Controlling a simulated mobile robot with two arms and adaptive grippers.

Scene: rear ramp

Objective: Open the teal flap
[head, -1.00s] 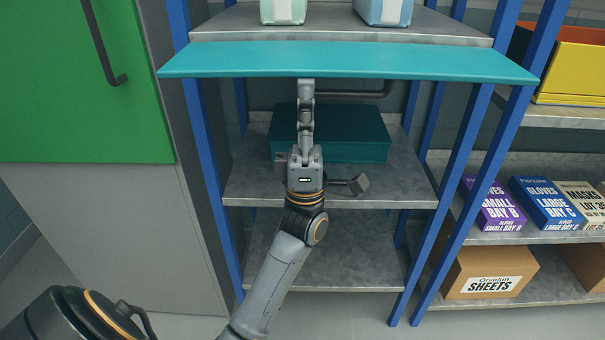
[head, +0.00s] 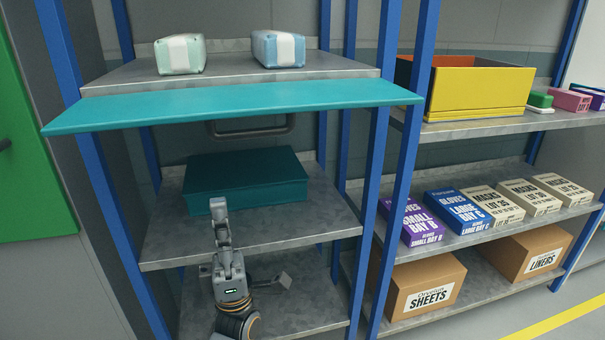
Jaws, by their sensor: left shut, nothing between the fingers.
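The teal flap (head: 240,101) is raised and sticks out roughly level from the blue-posted rack, under the top shelf. Its dark handle (head: 249,128) shows beneath it. The compartment below is open to view, with a dark teal box (head: 246,183) on the middle shelf. My left gripper (head: 218,204) is shut and empty. It is in front of the middle shelf, lower than the flap and apart from it. My right gripper is not in view.
Two packs, one pale green (head: 180,54) and one blue (head: 278,49), stand on the top shelf. The right rack holds a yellow bin (head: 477,90), glove and mask boxes, and cartons (head: 427,285). A green door (head: 30,160) is at left.

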